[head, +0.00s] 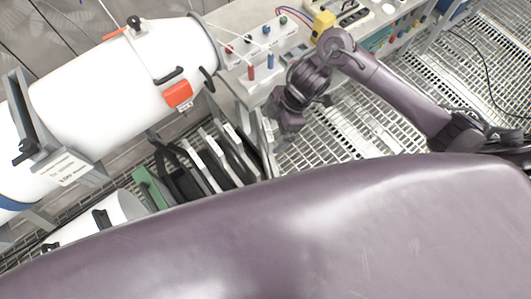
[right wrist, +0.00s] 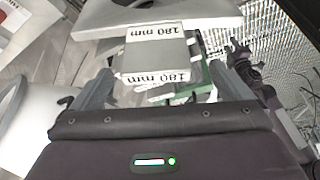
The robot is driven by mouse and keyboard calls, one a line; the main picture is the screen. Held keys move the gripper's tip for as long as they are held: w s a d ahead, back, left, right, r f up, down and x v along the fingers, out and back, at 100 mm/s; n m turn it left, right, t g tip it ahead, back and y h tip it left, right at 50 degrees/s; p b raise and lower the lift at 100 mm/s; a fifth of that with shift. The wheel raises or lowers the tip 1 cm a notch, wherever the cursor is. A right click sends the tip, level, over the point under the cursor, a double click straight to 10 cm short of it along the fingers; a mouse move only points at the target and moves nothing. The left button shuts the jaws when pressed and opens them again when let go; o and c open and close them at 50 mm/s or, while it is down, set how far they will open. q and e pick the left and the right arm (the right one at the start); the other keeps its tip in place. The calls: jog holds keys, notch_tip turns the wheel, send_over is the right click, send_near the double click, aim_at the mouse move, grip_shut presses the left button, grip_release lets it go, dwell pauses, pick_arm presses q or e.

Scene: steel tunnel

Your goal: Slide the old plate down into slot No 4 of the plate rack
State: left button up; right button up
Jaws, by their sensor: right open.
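The plate rack (head: 262,150) stands low at the centre of the head view, with several grey and black plates (head: 215,158) upright and slanted side by side in it. A green plate or panel (head: 150,188) is at its left end. My right gripper (head: 272,128) is above the rack's right end. In the right wrist view its two fingers (right wrist: 163,72) are apart, with grey plate edges labelled "180 mm" (right wrist: 155,45) beyond and between them. I cannot tell which plate is the old one, nor read slot numbers. My left gripper is not in view.
A large white cylinder (head: 125,85) with an orange latch lies left of the rack. A bench (head: 255,85) with red and blue fittings and a yellow block (head: 322,22) stands behind. Metal grating floor (head: 320,150) is open on the right. My purple body fills the foreground.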

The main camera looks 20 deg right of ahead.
aim_at(265, 136)
jog(key=x, duration=0.3)
jog(key=p+x, duration=0.1)
jog(key=x, duration=0.2)
jog(key=shift+w+d, duration=0.1)
jog(key=shift+w, duration=0.15)
jog(key=shift+r, duration=0.1)
jog(key=c, duration=2.1)
